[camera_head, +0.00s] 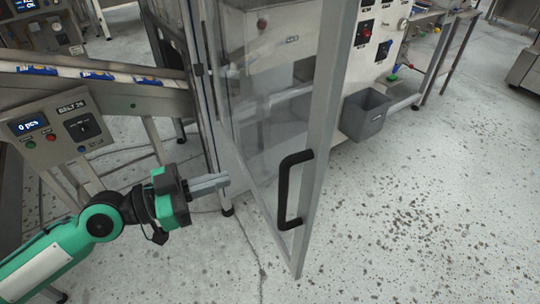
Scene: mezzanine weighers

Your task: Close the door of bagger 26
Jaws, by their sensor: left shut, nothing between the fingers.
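The bagger's door (327,130) is a clear panel in a grey metal frame. It stands open, swung out toward me from the machine. Its black handle (283,190) is on the frame near the free edge. My left gripper (222,182) is shut and empty, to the left of the door and its handle. A gap shows in the picture between the fingertips and the handle. My right gripper is not in view. No number 26 can be read on the bagger itself.
A control box (60,128) labelled "BELT 26" stands at the left, below an inclined conveyor (130,98) carrying packets. A grey bin (364,115) hangs at the machine's front, behind the door.

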